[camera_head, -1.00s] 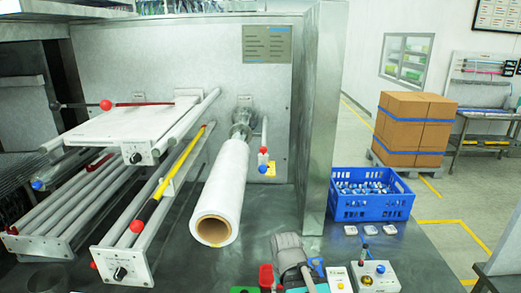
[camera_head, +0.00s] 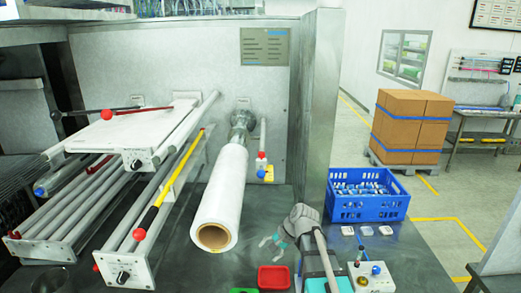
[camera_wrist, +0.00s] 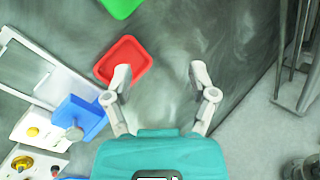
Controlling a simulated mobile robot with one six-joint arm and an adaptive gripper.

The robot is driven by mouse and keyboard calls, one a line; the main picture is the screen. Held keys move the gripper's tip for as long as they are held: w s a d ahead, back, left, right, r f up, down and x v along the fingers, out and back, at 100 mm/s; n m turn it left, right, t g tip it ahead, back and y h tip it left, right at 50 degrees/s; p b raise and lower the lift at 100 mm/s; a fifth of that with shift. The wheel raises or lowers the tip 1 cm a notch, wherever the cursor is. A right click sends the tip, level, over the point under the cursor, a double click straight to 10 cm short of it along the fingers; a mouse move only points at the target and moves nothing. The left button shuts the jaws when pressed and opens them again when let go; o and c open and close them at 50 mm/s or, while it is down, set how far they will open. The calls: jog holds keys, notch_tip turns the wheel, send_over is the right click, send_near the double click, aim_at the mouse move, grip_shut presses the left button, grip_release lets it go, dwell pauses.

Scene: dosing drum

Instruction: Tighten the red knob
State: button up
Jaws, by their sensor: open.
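Several round red knobs show in the head view, and I cannot tell which one the task means. One red knob (camera_head: 107,114) sits on a lever over the upper white plate. Another red knob (camera_head: 139,234) is at the near end of a yellow bar, and a small one (camera_head: 261,155) sits on a post by the back panel. My gripper (camera_head: 270,249) is low over the table, right of the film roll and apart from these knobs. In the wrist view my gripper (camera_wrist: 160,72) has its fingers spread with nothing between them. No round red knob lies between them there.
A white film roll (camera_head: 219,205) juts forward left of my gripper. A red tray (camera_head: 273,280) lies below it and a green tray (camera_wrist: 120,7) beyond. A control box (camera_head: 372,277) and a blue crate (camera_head: 368,206) are at the right. A metal post (camera_head: 317,110) stands behind my gripper.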

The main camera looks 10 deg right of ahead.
jog(key=w+d+r+m+t+y+p, duration=0.45)
jog(key=w+r+m, duration=0.45)
jog(key=w+r, duration=0.25)
jog(key=m+t+y+p, duration=0.2)
jog(key=m+t+y, duration=0.2)
jog(key=m, duration=0.4)
send_near(261, 154)
jog(key=s+d, duration=0.1)
jog(key=d, duration=0.2)
jog(key=shift+d+f, duration=0.2)
jog(key=shift+d, duration=0.05)
jog(key=shift+a, duration=0.15)
jog(key=x, duration=1.3)
jog(key=shift+w+a, duration=0.2)
jog(key=shift+a, duration=0.05)
grip_shut()
